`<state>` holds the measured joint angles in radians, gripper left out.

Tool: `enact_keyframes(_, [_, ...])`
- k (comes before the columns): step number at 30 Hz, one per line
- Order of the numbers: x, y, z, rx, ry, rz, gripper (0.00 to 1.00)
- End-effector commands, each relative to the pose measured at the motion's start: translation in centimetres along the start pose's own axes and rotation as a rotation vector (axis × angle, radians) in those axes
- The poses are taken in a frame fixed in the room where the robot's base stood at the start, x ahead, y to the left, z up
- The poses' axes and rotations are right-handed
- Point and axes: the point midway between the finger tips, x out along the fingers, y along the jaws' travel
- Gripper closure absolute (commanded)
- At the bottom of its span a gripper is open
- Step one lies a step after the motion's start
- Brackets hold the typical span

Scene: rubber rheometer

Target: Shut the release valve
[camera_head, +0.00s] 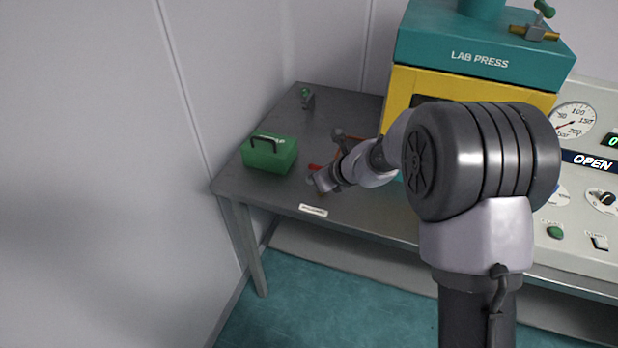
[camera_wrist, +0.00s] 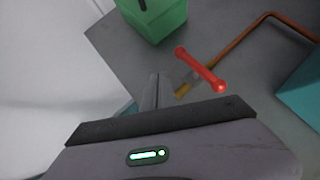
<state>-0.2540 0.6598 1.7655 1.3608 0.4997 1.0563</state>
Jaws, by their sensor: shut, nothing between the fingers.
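A valve with a red lever handle (camera_wrist: 200,69) and a brass body (camera_wrist: 183,90) stands on the grey table, beside a copper pipe. The handle lies slantwise in the wrist view. In the head view only a bit of red (camera_head: 314,167) shows behind my gripper (camera_head: 318,184). My gripper is shut and empty. In the wrist view its closed fingers (camera_wrist: 157,84) point toward the valve, just left of the brass body and below the handle's left end. I cannot tell whether they touch it.
A green box with a black handle (camera_head: 269,153) stands left of the valve. A small green-topped fitting (camera_head: 307,97) is at the back. The teal and yellow lab press (camera_head: 480,60) and a gauge panel (camera_head: 588,215) stand right. A label (camera_head: 313,210) is on the table's front edge.

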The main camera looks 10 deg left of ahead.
Motion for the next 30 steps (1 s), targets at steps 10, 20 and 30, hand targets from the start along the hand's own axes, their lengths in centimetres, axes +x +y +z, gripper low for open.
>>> enact_keyframes(10, [-6.3, 4.7, 2.1, -0.001, -0.002, 0.000, 1.00])
enact_keyframes(20, [-7.8, 6.0, 2.4, 0.000, -0.001, 0.001, 1.00])
enact_keyframes(30, [-7.8, 6.0, 2.4, -0.001, -0.001, 0.001, 1.00])
